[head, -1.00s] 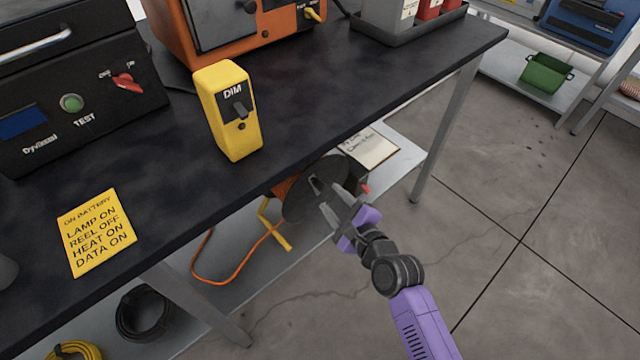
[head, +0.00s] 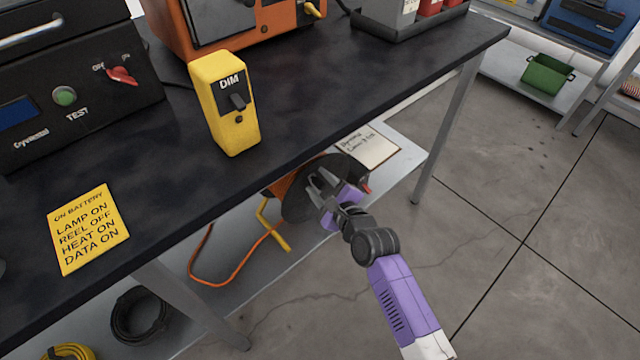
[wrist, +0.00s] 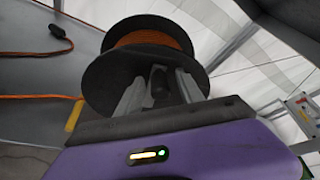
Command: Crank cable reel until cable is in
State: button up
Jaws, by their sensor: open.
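The cable reel (head: 297,207) stands on the lower shelf under the bench, with a dark round side disc and orange cable wound on it. In the wrist view the reel (wrist: 112,68) fills the upper middle. A dark crank handle (wrist: 159,82) stands out from its disc. My gripper (head: 317,186) is open in front of the disc. In the wrist view its fingers (wrist: 160,90) lie on both sides of the handle, with no clear grip on it. A length of orange cable (head: 235,270) lies loose on the shelf, and a dark plug (wrist: 57,30) shows at its end.
The bench top (head: 300,130) overhangs the reel. A bench leg (head: 445,135) stands to the right. A yellow DIM box (head: 226,105) and a yellow note (head: 90,230) are on top. A clipboard (head: 367,147) lies behind the reel. The floor at right is clear.

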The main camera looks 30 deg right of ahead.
grip_shut()
dwell(1.3)
